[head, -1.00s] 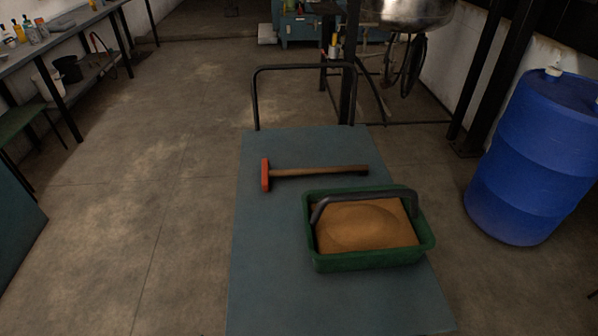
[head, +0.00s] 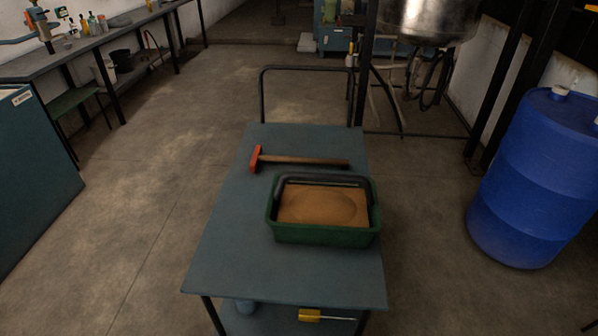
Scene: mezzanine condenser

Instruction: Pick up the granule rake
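The granule rake (head: 300,160) lies on the blue-grey top of a cart (head: 235,240). It has a wooden handle pointing right and an orange-red head at its left end. It lies just behind a green tray (head: 322,235) and looks clear of it. The tray has a dark handle across its back and holds a tan, granular-looking fill with a rounded hollow. Neither of my grippers shows in the head view.
The cart has a tall push bar (head: 305,68) at its far end and a lower shelf with a yellow object (head: 310,315). A blue barrel (head: 540,180) stands right. A workbench (head: 90,45) and a teal cabinet (head: 35,180) are left. Open floor lies between.

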